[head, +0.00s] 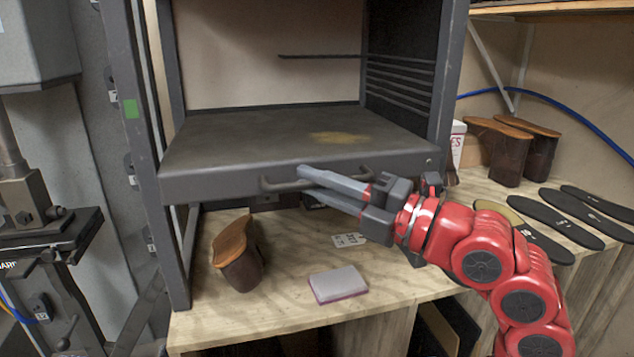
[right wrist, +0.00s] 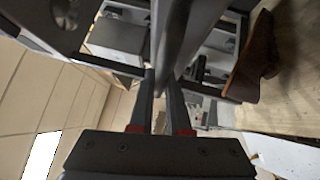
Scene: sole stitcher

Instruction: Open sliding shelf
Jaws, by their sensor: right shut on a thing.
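The sliding shelf (head: 250,145) is a dark grey, worn plate in a grey metal cabinet frame, with a yellowish stain on top. A bar handle (head: 275,184) is fixed on its front face. My right gripper (head: 306,181) is at the handle, its fingers reaching in from the right, one above and one below the bar. In the right wrist view the handle (right wrist: 173,45) runs between the two fingers (right wrist: 163,105), and the gripper is shut on it. How far out the shelf stands is hard to tell. My left gripper is not in view.
Below the shelf, a brown shoe last (head: 238,262) and a pinkish-white block (head: 338,284) lie on the wooden bench (head: 270,310). More lasts (head: 505,150) and dark insoles (head: 570,220) are at right. A machine (head: 40,235) stands at left.

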